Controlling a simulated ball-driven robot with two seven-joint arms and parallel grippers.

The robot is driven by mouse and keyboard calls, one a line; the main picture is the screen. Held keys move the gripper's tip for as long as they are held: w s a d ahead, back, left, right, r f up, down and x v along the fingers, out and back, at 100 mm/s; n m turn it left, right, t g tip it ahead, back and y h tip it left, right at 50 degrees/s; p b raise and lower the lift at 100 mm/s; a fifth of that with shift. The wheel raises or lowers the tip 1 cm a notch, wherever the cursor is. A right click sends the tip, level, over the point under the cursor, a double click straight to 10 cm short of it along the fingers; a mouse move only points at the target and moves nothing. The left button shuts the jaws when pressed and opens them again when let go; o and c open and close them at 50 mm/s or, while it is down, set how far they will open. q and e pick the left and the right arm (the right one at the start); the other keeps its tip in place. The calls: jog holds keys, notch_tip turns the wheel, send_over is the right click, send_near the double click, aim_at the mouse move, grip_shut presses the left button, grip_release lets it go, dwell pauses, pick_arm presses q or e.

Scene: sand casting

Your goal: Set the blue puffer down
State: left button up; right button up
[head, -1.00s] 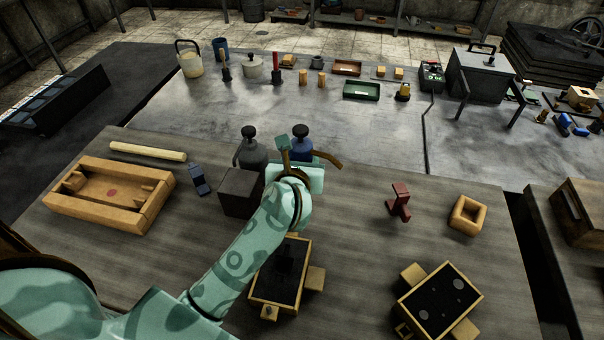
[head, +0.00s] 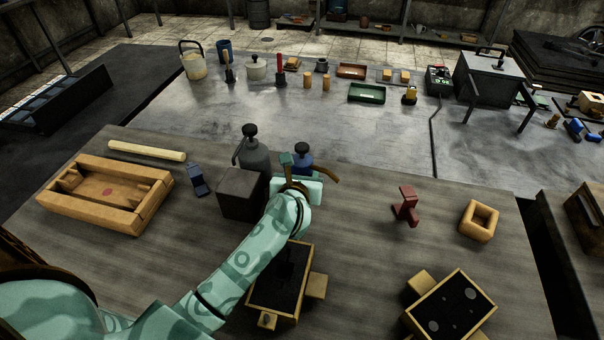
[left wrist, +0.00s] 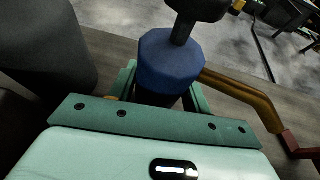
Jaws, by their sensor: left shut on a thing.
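The blue puffer (head: 303,162) has a black knob on top and a brass-coloured spout pointing right. It stands upright at the far side of the wooden bench. My left gripper (head: 292,172) is around its body, and the left wrist view also shows the blue puffer (left wrist: 170,58) between the green fingers, so the gripper is shut on it. The puffer's lower part is hidden behind my gripper, so I cannot tell whether it touches the bench. A grey puffer (head: 254,155) stands just to its left. My right gripper is not in view.
A dark block (head: 241,194) stands close on the left of my left gripper. A black-filled frame (head: 281,283) lies below my arm. A red stand (head: 405,206) and a wooden square ring (head: 478,221) are to the right. The bench between puffer and red stand is clear.

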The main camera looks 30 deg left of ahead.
pick_arm(q)
jog(key=o, duration=1.3)
jog(key=shift+c, duration=0.2)
jog(key=shift+r, duration=0.15)
jog(key=shift+s+d+r+p, duration=0.15)
jog(key=shift+s+p, duration=0.15)
jog(key=shift+p, duration=0.05)
jog(key=p+v, duration=0.2)
jog(key=v, duration=0.9)
jog(key=shift+s, duration=0.15)
jog(key=shift+r, duration=0.15)
